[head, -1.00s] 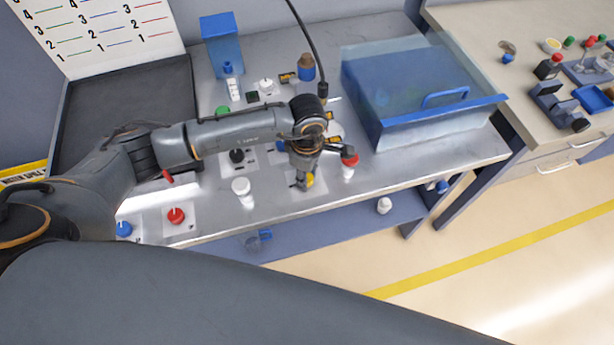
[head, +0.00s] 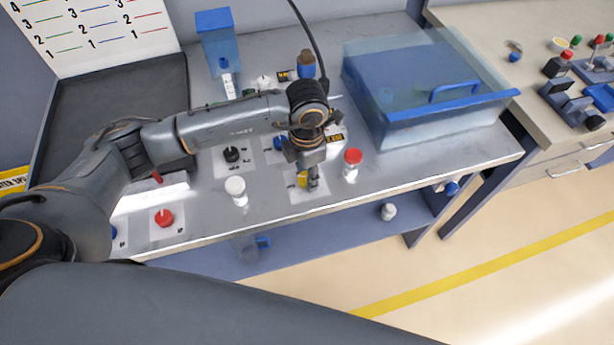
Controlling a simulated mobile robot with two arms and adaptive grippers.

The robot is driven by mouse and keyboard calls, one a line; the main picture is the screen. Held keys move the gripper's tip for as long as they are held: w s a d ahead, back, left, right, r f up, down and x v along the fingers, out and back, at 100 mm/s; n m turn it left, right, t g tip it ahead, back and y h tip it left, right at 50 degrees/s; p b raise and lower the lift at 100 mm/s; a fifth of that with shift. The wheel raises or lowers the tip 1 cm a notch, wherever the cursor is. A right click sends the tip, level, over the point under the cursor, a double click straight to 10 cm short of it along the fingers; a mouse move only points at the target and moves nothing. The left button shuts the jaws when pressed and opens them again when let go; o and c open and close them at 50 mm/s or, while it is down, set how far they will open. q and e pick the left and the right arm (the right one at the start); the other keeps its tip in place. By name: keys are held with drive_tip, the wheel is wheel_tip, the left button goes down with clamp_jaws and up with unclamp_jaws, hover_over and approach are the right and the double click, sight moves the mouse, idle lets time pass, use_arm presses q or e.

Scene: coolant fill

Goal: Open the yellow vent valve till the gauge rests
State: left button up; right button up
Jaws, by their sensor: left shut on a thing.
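The yellow vent valve (head: 302,180) sits on a pale plate near the front edge of the steel bench, partly hidden by my left gripper. My left gripper (head: 308,184) points down over it and is shut on the yellow valve knob. I cannot make out a gauge with a readable needle in this view. My right gripper is not in view.
A white-capped bottle (head: 236,190) stands left of the valve and a red-capped one (head: 352,163) right of it. Other knobs are black (head: 232,154) and red (head: 164,217). A clear blue-edged box (head: 425,95) fills the bench's right. A black cable hangs behind my wrist.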

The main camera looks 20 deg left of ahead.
use_arm(q)
drive_tip(key=shift+n+b, duration=0.55)
drive_tip(key=shift+n, duration=0.65)
drive_tip(key=o, duration=1.2)
drive_tip(key=shift+c, duration=0.2)
drive_tip(key=shift+r, duration=0.3)
wheel_tip(320, 180, up, 11)
drive_tip(key=shift+r, duration=0.2)
